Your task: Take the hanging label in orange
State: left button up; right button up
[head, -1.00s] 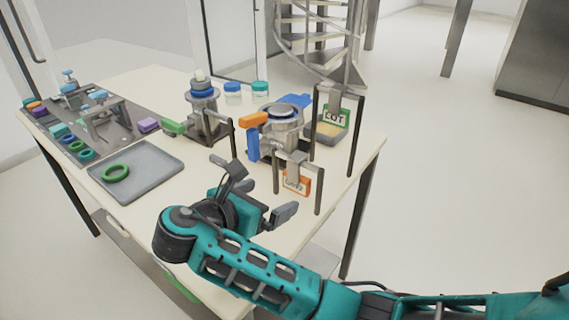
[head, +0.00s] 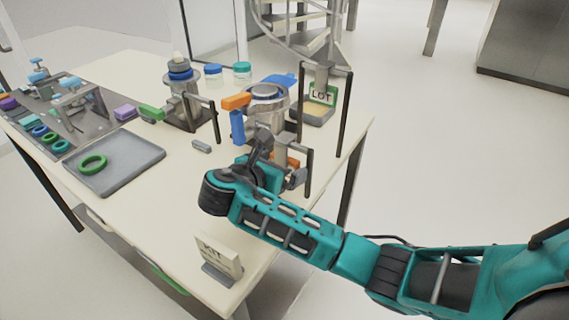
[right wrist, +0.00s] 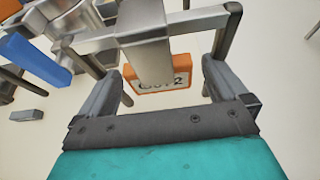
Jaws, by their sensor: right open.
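The orange-framed hanging label (right wrist: 181,80) hangs from a small dark stand (head: 309,165). A grey metal piece in front of it covers part of its lettering in the right wrist view. In the head view only a bit of its orange (head: 293,162) shows behind my gripper. My right gripper (head: 279,162) is open at the stand. In the right wrist view, its two fingers (right wrist: 166,82) stand on either side of the label, with a gap visible at each side. My left gripper is out of view.
A green label reading LOT (head: 321,97) hangs from a taller stand behind. A device with orange and blue handles (head: 237,104) stands close left of my gripper. A grey tray (head: 127,172) with a green ring lies left. A small sign (head: 218,258) stands near the front edge.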

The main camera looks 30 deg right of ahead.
jog(key=shift+x, duration=0.95)
jog(key=c, duration=0.8)
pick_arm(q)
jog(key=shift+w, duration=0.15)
pick_arm(e)
jog(key=shift+c, duration=0.3)
jog(key=shift+s+a+r, duration=0.2)
jog(key=shift+a+r, duration=0.25)
jog(key=shift+r, duration=0.1)
jog(key=p+v, duration=0.1)
jog(key=v, duration=0.5)
jog(key=r+p+v, duration=0.1)
jog(key=v, duration=0.5)
jog(key=shift+s+a+r+p, duration=0.1)
jog(key=shift+a+r+p, duration=0.1)
jog(key=shift+p, duration=0.1)
jog(key=shift+c, duration=0.9)
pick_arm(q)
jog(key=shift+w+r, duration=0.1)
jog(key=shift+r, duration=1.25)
pick_arm(e)
jog(key=shift+v, duration=0.9)
jog(key=shift+d+r, duration=0.1)
